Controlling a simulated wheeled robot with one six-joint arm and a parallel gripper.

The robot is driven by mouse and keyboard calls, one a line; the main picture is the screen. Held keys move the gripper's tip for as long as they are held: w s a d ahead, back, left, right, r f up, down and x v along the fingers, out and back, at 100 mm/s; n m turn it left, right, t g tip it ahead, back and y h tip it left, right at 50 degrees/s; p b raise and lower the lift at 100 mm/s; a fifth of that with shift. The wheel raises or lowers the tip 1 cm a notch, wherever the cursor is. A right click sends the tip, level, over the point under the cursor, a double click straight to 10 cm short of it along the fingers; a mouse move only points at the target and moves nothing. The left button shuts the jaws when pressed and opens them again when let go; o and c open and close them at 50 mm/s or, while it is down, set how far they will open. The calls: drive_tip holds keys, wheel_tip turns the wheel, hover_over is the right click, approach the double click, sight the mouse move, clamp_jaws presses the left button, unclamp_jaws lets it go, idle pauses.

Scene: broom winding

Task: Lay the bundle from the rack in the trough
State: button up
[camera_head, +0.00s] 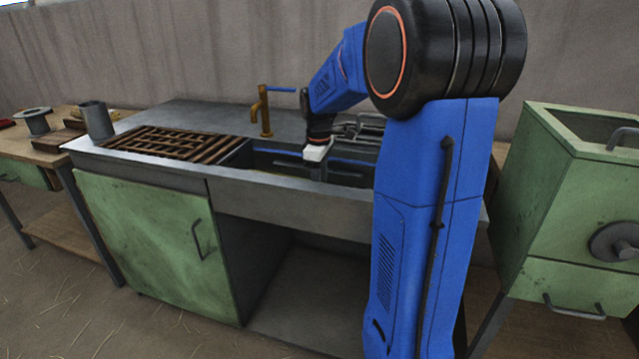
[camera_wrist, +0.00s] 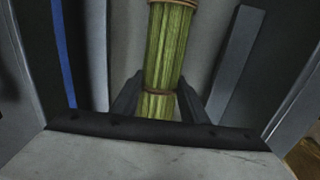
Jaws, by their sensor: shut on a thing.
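A yellow-green bundle of straw (camera_wrist: 168,50), tied with brown bands, stands between the dark fingers of my gripper (camera_wrist: 158,98) in the wrist view. The gripper is shut on it near the lower band. In the head view my gripper (camera_head: 318,170) points down into the sunken trough (camera_head: 275,155) in the grey bench. The bundle cannot be made out there, and I cannot tell whether it touches the trough floor. A brown slatted wooden rack (camera_head: 172,143) lies left of the trough.
A brass tap (camera_head: 264,110) with a blue lever rises behind the trough. A metal cup (camera_head: 97,120) stands at the bench's left end. A metal wire frame (camera_head: 365,125) is behind my arm. A green cabinet (camera_head: 575,190) stands at the right.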

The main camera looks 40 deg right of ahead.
idle(0.4)
drive_tip(key=o, duration=1.1)
drive_tip(key=shift+o, duration=0.2)
wheel_tip(320, 180, up, 17)
drive_tip(key=shift+r, duration=0.15)
drive_tip(key=shift+a, duration=0.1)
drive_tip(key=s+a+f+m+t, duration=0.1)
drive_tip(key=s+a+f+m, duration=0.1)
drive_tip(key=s+a+f, duration=0.3)
drive_tip(key=s+a+f+m+t, duration=0.2)
drive_tip(key=s+a+f, duration=0.3)
drive_tip(key=s, duration=0.8)
drive_tip(key=s+a+f+m+t, duration=0.2)
drive_tip(key=s+a+f, duration=0.3)
drive_tip(key=s+a, duration=0.3)
drive_tip(key=shift+s+f+m, duration=0.15)
drive_tip(key=shift+s+m, duration=0.5)
drive_tip(key=shift+m, duration=0.15)
